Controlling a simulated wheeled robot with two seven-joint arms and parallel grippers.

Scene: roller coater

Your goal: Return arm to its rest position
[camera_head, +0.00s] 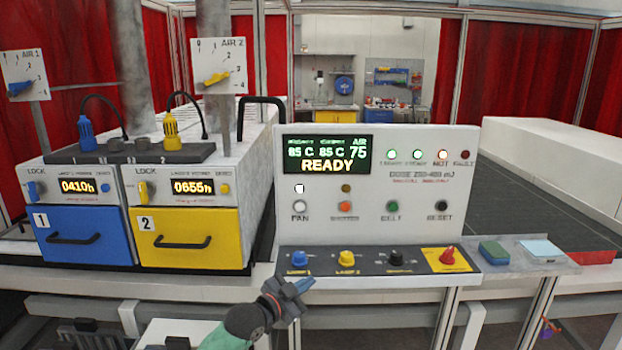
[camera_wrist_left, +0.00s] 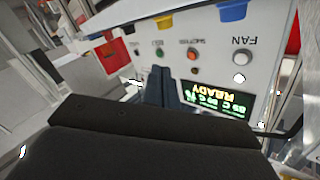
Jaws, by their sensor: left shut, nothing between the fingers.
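My left gripper (camera_head: 297,289) is in front of the lower console strip, just below the blue knob (camera_head: 299,259). Its fingers are shut with nothing between them. In the left wrist view the shut fingers (camera_wrist_left: 160,88) point toward the control panel (camera_wrist_left: 215,70), which appears upside down. Whether the fingers touch anything cannot be told, though no contact is visible. The control panel (camera_head: 375,225) shows READY on its screen (camera_head: 327,155). My right gripper is not in view.
Left of the panel stand a blue drawer (camera_head: 85,238) and a yellow drawer (camera_head: 190,240). The strip also carries a yellow knob (camera_head: 346,258), a black knob (camera_head: 396,258) and a red switch (camera_head: 447,257). A grey shelf with pads (camera_head: 495,251) lies at right.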

